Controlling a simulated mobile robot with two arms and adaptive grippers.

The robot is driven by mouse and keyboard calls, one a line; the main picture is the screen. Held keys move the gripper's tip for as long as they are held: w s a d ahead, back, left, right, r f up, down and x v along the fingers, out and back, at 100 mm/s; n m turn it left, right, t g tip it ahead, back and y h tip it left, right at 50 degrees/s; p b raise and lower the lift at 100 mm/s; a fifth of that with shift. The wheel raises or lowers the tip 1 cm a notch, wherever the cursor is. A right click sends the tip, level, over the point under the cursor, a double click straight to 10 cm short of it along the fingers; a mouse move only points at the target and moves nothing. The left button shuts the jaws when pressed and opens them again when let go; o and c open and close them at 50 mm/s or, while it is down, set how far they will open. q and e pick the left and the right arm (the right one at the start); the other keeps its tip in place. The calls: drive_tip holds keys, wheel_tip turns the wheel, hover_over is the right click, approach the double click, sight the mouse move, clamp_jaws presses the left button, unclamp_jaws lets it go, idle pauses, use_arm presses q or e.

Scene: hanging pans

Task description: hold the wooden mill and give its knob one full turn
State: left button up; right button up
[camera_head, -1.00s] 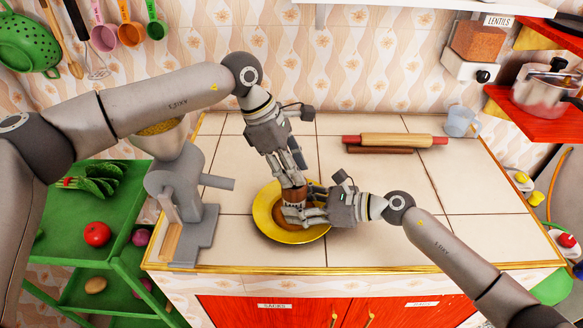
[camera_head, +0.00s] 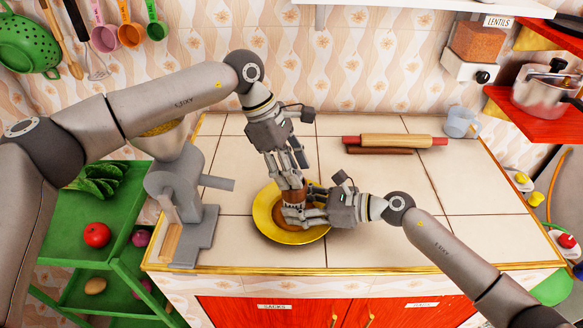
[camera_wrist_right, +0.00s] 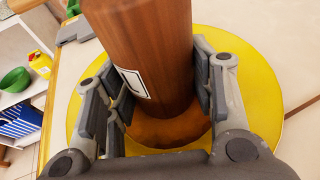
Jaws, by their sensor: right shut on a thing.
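The wooden mill (camera_head: 292,196) stands upright over the yellow plate (camera_head: 262,222), a brown cylinder with a white label in the right wrist view (camera_wrist_right: 165,50). My right gripper (camera_head: 296,213) comes in low from the right and is shut on the mill's lower body, one finger on each side. My left gripper (camera_head: 289,178) points down from above at the mill's top. Its fingers hide the knob, and I cannot tell whether they grip it. A round brown thing (camera_wrist_right: 172,130) lies on the plate at the mill's foot.
A grey stand-like machine (camera_head: 185,205) stands left of the plate. The tiled counter (camera_head: 440,220) is free to the right. A green shelf (camera_head: 70,215) holds vegetables at the left.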

idle(0.3)
use_arm(q)
drive_tip(key=v, duration=1.2)
drive_tip(key=shift+a, duration=0.1)
drive_tip(key=s+n+t+y, duration=0.1)
drive_tip(key=s+n+t, duration=0.4)
drive_tip(key=n, duration=0.7)
drive_tip(key=shift+g, duration=0.4)
drive_tip(key=x, duration=0.8)
drive_tip(key=d+x, duration=0.1)
drive_tip(key=x, duration=0.3)
drive_tip(key=shift+s, duration=0.2)
